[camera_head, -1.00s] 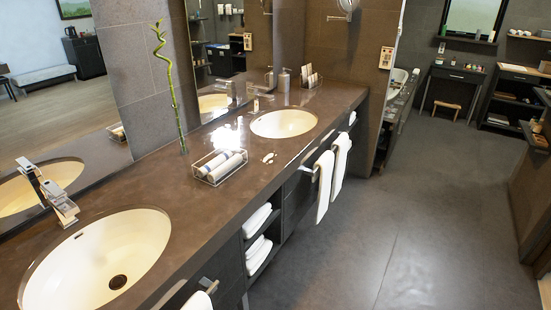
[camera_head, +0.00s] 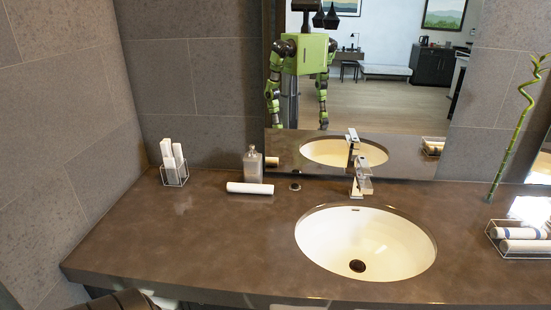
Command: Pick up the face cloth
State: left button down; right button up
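A white rolled cloth (camera_head: 250,188), which looks like the face cloth, lies on the brown counter (camera_head: 200,235) left of the sink. Its roll runs left to right, just in front of a glass bottle (camera_head: 252,163). Other white rolls (camera_head: 525,246) lie in a wire basket at the right edge, one with a blue band. Neither gripper shows directly in the head view. The mirror reflects my green and black body with both arms hanging down; the grippers there are too small to read.
An oval sink (camera_head: 340,240) with a chrome faucet (camera_head: 361,178) takes up the counter's middle. A wire holder with white upright items (camera_head: 173,162) stands at the back left by the wall. A bamboo stalk (camera_head: 512,135) stands at right. The front left counter is clear.

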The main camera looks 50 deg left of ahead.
aim_at(232, 187)
jog(key=u, duration=1.55)
